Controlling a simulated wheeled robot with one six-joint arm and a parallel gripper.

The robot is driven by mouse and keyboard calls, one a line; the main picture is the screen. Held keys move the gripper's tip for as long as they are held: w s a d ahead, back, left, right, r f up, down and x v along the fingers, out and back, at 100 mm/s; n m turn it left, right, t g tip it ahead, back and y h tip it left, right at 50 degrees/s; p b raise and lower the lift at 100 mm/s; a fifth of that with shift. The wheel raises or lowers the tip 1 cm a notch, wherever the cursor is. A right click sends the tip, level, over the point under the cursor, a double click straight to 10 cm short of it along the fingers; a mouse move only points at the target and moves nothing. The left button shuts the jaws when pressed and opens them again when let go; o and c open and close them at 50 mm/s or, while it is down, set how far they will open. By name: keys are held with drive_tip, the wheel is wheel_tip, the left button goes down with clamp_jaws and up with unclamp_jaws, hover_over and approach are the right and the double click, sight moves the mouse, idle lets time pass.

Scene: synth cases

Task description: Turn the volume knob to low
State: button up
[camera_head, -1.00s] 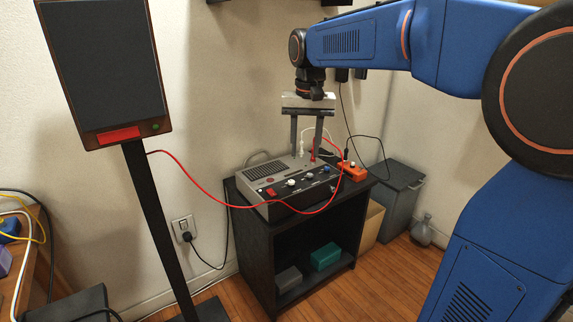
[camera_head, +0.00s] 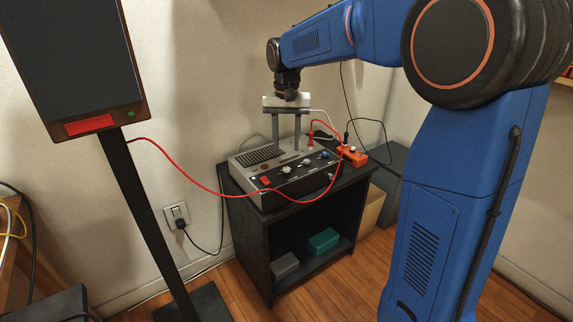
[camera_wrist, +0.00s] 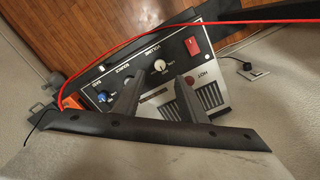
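The volume knob (camera_wrist: 160,65) is a small cream-white dial under the VOLUME label in the wrist view. It is on the dark front panel of a grey amplifier (camera_head: 244,162), the dial closest to the red switch (camera_wrist: 192,46); the knob also shows in the head view (camera_head: 287,170). Its pointer direction is too small to tell. My gripper (camera_head: 287,147) is open and empty, pointing down above the back of the amplifier's top. In the wrist view, my gripper's (camera_wrist: 156,80) fingers reach toward the knob from either side, apart from it.
A blue knob (camera_wrist: 102,97) is further along the panel. A red cable (camera_head: 215,192) droops in front of the amplifier to a speaker (camera_head: 75,70) on a stand. An orange box (camera_head: 354,155) is beside the amplifier on a black shelf unit (camera_head: 245,222).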

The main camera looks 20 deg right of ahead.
sight(287, 168)
wheel_tip(287, 168, down, 9)
drive_tip(key=shift+r, duration=0.15)
idle(0.4)
clamp_jaws()
